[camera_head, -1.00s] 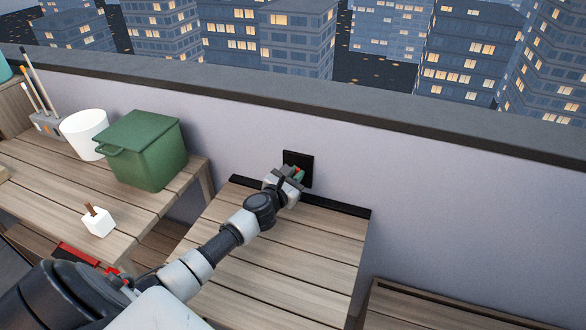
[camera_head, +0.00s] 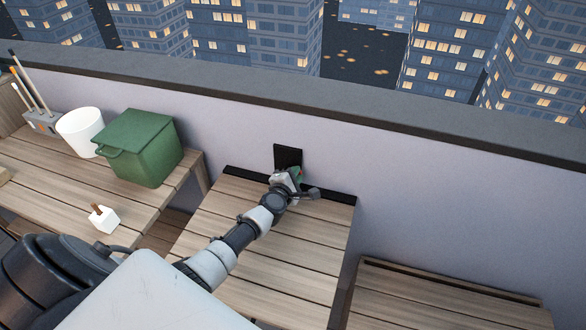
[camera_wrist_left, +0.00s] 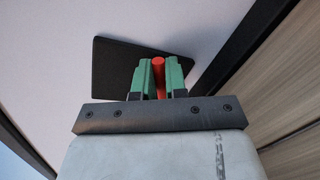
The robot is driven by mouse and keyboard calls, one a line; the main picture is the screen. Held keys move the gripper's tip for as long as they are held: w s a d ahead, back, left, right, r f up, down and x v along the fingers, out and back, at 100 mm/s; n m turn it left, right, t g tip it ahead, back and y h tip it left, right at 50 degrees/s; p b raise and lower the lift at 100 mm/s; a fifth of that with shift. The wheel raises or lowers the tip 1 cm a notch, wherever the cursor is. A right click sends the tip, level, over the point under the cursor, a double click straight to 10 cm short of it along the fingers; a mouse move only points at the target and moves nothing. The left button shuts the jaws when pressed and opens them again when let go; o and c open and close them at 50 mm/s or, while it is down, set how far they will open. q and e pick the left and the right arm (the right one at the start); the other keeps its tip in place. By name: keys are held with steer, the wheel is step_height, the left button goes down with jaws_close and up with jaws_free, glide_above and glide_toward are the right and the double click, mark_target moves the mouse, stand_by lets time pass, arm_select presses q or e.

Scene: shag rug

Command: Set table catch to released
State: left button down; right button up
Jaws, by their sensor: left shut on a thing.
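The table catch has a black plate (camera_head: 288,155) on the wall, just above the back edge of the slatted folding table (camera_head: 250,268). In the left wrist view the plate (camera_wrist_left: 112,62) is dark and lies behind my fingers. A red handle (camera_wrist_left: 159,66) shows between the two green fingers. My left gripper (camera_head: 297,172) is at the catch; in the wrist view the left gripper (camera_wrist_left: 160,80) is shut on the red handle. The handle's lower part is hidden by the gripper. My right gripper is not in view.
A wooden bench on the left holds a green lidded bin (camera_head: 140,148), a white pot (camera_head: 80,130), a white block with a brown stick (camera_head: 104,219) and a tool holder (camera_head: 42,121). Another low wooden surface (camera_head: 440,300) is at lower right. The wall (camera_head: 430,200) runs behind the table.

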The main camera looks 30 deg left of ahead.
arm_select(q)
steer(key=shift+d+f+m+y, duration=0.1)
steer(key=shift+f+m+y, duration=0.2)
steer(key=shift+m, duration=0.3)
steer(key=shift+f, duration=0.1)
steer(key=c, duration=1.2)
jaws_free()
steer(key=shift+s+p, duration=0.1)
steer(key=shift+p, duration=0.25)
steer(key=shift+s+d+r, duration=0.1)
steer(key=shift+s+r, duration=0.1)
steer(key=shift+s, duration=0.1)
steer(key=p+v, duration=0.3)
steer(key=v, duration=0.6)
steer(key=shift+s+r, duration=0.1)
steer(key=shift+s, duration=0.4)
